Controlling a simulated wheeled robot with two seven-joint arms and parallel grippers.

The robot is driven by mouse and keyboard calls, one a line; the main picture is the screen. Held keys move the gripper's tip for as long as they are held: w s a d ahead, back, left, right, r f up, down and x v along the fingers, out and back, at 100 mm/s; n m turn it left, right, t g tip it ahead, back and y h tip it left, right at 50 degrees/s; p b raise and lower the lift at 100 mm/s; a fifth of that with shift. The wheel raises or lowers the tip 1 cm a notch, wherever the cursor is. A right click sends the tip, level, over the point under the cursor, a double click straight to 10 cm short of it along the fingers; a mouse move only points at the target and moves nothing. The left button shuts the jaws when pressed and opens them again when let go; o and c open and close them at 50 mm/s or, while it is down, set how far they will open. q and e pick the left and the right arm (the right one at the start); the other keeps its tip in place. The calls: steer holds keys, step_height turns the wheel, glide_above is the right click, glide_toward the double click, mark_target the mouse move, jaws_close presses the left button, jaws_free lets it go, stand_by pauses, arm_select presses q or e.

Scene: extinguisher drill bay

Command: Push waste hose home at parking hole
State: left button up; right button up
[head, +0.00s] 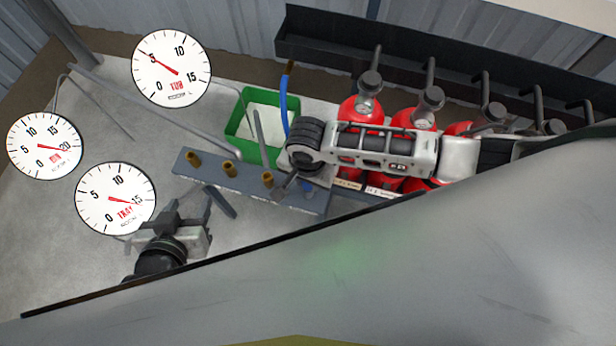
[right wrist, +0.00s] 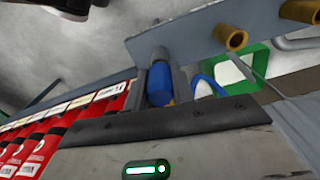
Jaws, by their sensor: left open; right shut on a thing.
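A blue hose (head: 285,102), likely the waste hose, rises from behind my right arm. My right gripper (right wrist: 160,88) is shut on its blue end piece (right wrist: 160,92), whose grey tip points at the grey rail (right wrist: 190,28). The tip meets or nearly meets the rail; I cannot tell how deep it sits, and no parking hole shows there. In the head view, my right gripper (head: 296,188) is at the rail's right end, partly covered by its own arm. My left gripper (head: 185,212) is open and empty, in front of the rail's left part.
Several brass fittings (head: 229,169) stand along the rail (head: 205,181). A green tub (head: 239,124) stands behind it. Red extinguishers (head: 362,110) stand in a row at right. Three gauges (head: 171,68) appear at left. Open grey floor (head: 60,225) lies at left.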

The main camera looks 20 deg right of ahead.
steer(key=shift+f, duration=0.5)
steer(key=o, duration=1.1)
step_height(320, 180, up, 16)
steer(key=shift+r+p, duration=0.1)
steer(key=shift+p, duration=1.1)
